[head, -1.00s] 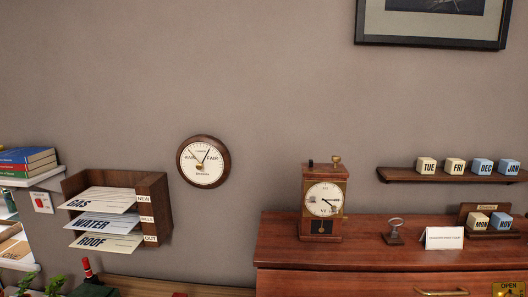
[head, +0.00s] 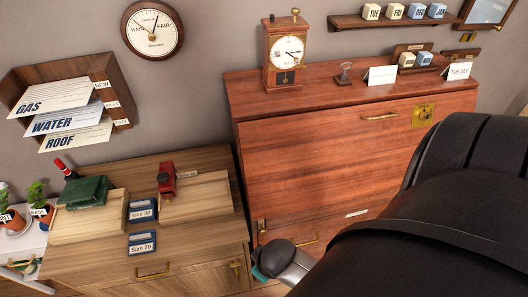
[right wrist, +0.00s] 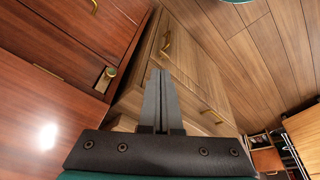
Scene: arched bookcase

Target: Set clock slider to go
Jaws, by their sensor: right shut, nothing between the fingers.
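The clock (head: 287,52) is a wooden mantel clock with a white round dial, standing upright on top of the reddish-brown cabinet (head: 350,130) in the head view. A small dark knob (head: 271,18) and a brass knob (head: 295,12) stick up from its top. Which of them is the slider, and its setting, I cannot tell. My right arm comes in from the lower right of the head view, well below and apart from the clock. My right gripper (right wrist: 158,75) is shut and empty in the right wrist view, pointing toward drawers and the floor. My left gripper is not in view.
A stamp-like stand (head: 344,73) and a white card (head: 380,76) stand right of the clock. A round wall dial (head: 152,30) and a letter rack (head: 120,95) hang to the left. A lower wooden cabinet (head: 200,260) holds boxes. Lettered blocks sit on a shelf (head: 345,22).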

